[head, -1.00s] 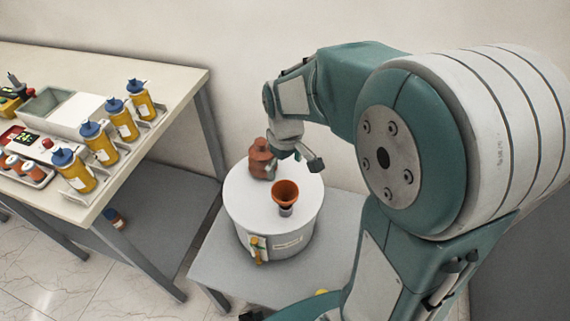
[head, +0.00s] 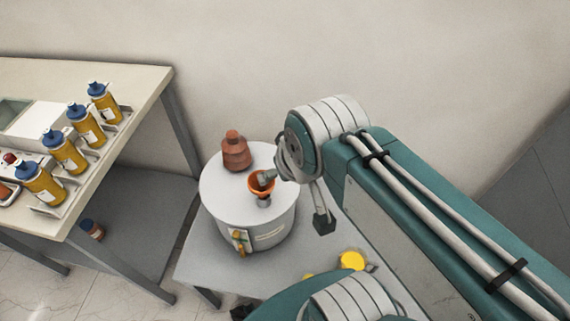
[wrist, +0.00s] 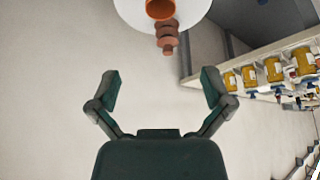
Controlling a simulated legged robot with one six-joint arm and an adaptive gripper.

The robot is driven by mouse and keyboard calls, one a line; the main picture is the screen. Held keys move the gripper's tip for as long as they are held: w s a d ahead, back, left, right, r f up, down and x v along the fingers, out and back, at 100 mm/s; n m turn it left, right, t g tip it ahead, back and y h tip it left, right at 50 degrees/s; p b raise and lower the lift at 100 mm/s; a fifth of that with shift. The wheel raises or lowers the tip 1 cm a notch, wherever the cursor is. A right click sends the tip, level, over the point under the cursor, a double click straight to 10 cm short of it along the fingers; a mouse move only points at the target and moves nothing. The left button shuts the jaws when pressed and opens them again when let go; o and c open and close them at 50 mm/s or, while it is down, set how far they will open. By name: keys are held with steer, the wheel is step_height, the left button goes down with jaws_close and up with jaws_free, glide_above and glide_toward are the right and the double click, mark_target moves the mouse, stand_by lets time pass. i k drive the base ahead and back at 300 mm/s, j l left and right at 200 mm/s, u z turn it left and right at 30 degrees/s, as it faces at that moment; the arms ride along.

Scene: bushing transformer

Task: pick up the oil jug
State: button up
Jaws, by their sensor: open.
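A rounded yellow thing (head: 352,260) lies on the low grey table, partly hidden by my arm; I cannot tell whether it is the oil jug. Several yellow bottles with blue caps (head: 65,153) stand in a row on the bench at left and show upside down in the wrist view (wrist: 273,70). My gripper (head: 294,199) is open and empty. In the head view it overlaps the right side of the white tank; contact cannot be told. In the wrist view my gripper (wrist: 161,88) has its fingers wide apart, with only wall between them.
The white round tank (head: 225,195) stands on the low grey table (head: 195,265). It carries an orange funnel (head: 259,183) and a brown ribbed bushing (head: 236,152). The bench (head: 140,85) is at left, with a small dark bottle (head: 91,228) below it.

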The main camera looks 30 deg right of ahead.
mark_target(355, 258)
steer(key=k, duration=1.25)
steer(key=z, duration=1.35)
steer(key=i+j+z, duration=0.1)
steer(key=j, duration=0.35)
steer(key=i+j+z, duration=0.15)
steer(key=j, duration=0.35)
steer(key=i+j+z, duration=0.1)
steer(key=j, duration=0.4)
